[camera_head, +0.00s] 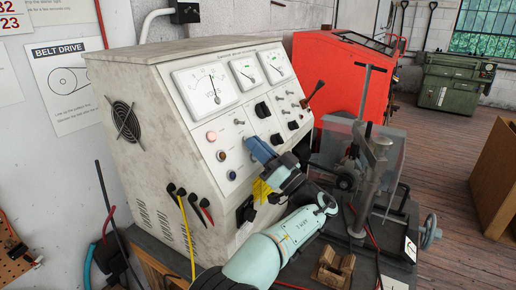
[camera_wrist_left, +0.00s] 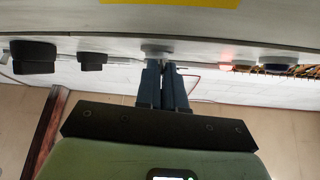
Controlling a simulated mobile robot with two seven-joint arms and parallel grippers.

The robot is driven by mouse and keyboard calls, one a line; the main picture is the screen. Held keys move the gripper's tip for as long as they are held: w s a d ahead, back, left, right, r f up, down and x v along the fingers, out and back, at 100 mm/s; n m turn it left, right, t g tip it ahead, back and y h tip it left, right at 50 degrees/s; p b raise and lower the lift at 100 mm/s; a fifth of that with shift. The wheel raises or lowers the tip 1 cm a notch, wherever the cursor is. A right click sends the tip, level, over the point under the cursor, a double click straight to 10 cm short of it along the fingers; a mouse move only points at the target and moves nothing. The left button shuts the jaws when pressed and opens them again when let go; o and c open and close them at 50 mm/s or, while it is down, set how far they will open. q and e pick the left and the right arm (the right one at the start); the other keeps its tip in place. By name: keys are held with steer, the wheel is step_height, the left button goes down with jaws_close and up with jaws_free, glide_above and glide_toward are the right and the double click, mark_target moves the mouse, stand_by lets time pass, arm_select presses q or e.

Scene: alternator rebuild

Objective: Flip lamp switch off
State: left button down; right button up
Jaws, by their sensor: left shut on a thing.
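The lamp switch (camera_wrist_left: 156,52) shows in the left wrist view as a small pale round base on the panel, with its lever hidden between my fingertips. My left gripper (camera_head: 256,146) reaches the front of the grey test bench (camera_head: 180,120) in the head view. Its blue fingers are shut on the switch, and they also show nearly together in the left wrist view (camera_wrist_left: 165,62). A red lamp (camera_head: 212,136) glows on the panel to the left of the gripper; its glow also shows in the wrist view (camera_wrist_left: 226,67). My right gripper is not in view.
Black knobs (camera_head: 262,109) and toggles sit close above my gripper, below three dial meters (camera_head: 208,89). Coloured leads (camera_head: 188,230) hang below. A metal press-like stand (camera_head: 372,160) and a wooden block (camera_head: 333,268) stand right of my arm. The floor beyond is open.

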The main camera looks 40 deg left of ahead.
arm_select(q)
steer(key=c, duration=1.3)
jaws_free()
steer(key=shift+o, duration=0.2)
steer(key=b+v, duration=0.2)
steer(key=v, duration=1.1)
steer(key=shift+f, duration=0.15)
